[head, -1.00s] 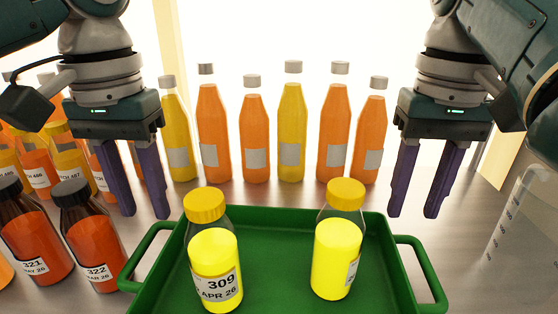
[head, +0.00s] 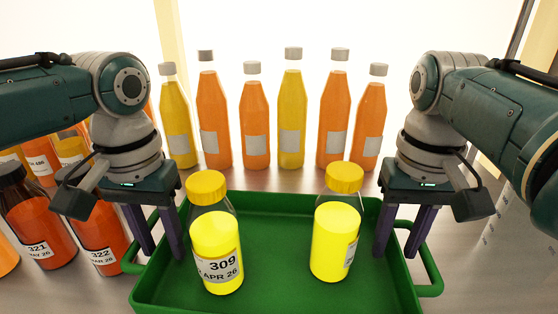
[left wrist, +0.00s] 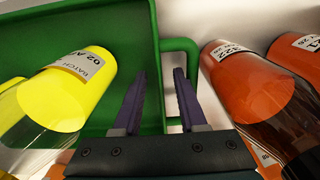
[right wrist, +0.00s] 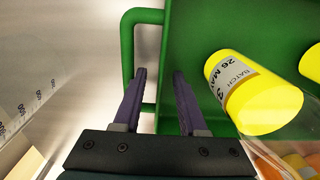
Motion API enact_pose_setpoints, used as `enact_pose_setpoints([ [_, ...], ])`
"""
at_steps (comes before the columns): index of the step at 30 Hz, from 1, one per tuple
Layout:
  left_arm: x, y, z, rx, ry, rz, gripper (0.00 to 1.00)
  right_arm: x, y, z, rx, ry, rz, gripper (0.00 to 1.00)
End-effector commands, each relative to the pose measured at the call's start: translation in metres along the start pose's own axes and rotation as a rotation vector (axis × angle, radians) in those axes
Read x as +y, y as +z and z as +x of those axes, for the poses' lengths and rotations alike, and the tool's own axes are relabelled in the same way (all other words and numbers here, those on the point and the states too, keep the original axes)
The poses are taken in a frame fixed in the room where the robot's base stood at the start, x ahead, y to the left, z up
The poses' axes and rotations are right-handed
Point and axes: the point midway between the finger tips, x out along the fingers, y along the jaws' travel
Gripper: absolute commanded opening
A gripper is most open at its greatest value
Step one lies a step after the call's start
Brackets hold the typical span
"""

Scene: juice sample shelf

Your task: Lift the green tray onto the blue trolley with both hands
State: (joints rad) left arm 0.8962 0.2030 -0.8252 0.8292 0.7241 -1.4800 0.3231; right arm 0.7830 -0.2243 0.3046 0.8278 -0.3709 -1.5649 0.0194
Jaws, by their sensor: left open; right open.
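The green tray (head: 280,207) lies on the grey surface, with a handle on its left and right sides. Two yellow bottles, the left one (head: 217,245) labelled 309 and the right one (head: 336,240), stand upright in it. My left gripper (head: 164,256) is open at the tray's left side; in the left wrist view its fingers (left wrist: 160,75) lie either side of the tray wall, one near the handle (left wrist: 182,44). My right gripper (head: 396,256) is open at the right side; its fingers (right wrist: 159,72) likewise flank the wall beside the handle (right wrist: 127,50). Contact cannot be told. No blue trolley shows.
A row of orange and yellow bottles (head: 292,115) stands behind the tray. Dark-capped orange bottles (head: 38,225) crowd the left, close to my left gripper. A clear graduated container (head: 500,225) stands at the right.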

Motion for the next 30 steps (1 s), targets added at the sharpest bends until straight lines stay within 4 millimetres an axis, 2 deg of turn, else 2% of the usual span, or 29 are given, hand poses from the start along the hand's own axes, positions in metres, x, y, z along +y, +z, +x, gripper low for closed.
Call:
enact_pose_setpoints([
  [4, -0.0005, 0.0003, 0.0064, 0.000, -0.001, 0.001, 0.41, 0.0001, 0.0000, 0.0062, 0.000, -0.001, 0.001, 0.41],
  [12, -0.0004, 0.0002, 0.0070, 0.000, -0.001, 0.001, 0.41, -0.0001, -0.0001, 0.0068, 0.001, -0.001, 0.001, 0.41],
  [23, -0.0004, 0.0001, 0.0067, 0.000, -0.001, 0.000, 0.01, -0.0002, 0.0000, 0.0066, 0.001, 0.000, 0.000, 0.01],
  [30, -0.0005, 0.0001, 0.0066, 0.000, -0.001, 0.000, 0.00, -0.0002, 0.0001, 0.0066, 0.001, 0.000, 0.000, 0.00],
])
